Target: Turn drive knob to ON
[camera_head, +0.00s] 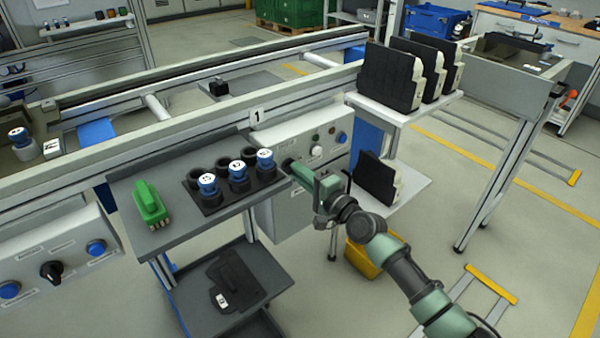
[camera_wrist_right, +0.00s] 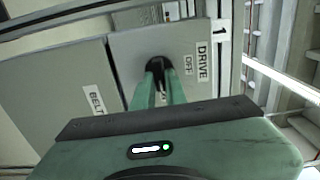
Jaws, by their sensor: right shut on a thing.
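The black drive knob (camera_wrist_right: 157,64) sits on a grey control box (camera_wrist_right: 125,45), which also shows in the head view (camera_head: 325,132). In the wrist view a DRIVE label (camera_wrist_right: 202,64) and an OFF label (camera_wrist_right: 188,65) are next to the knob. My right gripper (camera_wrist_right: 160,82) is shut on the knob, its green fingers on either side of it. In the head view the same gripper (camera_head: 290,166) reaches the front of the box, and its tips hide the knob there. The knob's pointer is hidden, so its setting cannot be read. My left gripper is not in view.
A grey cart (camera_head: 150,240) left of the gripper carries a black rack (camera_head: 215,203) with blue-capped pieces and a green part (camera_head: 149,204). A white shelf (camera_head: 400,113) with black-and-white blocks stands close on the right. A yellow bin (camera_head: 362,262) is below my arm.

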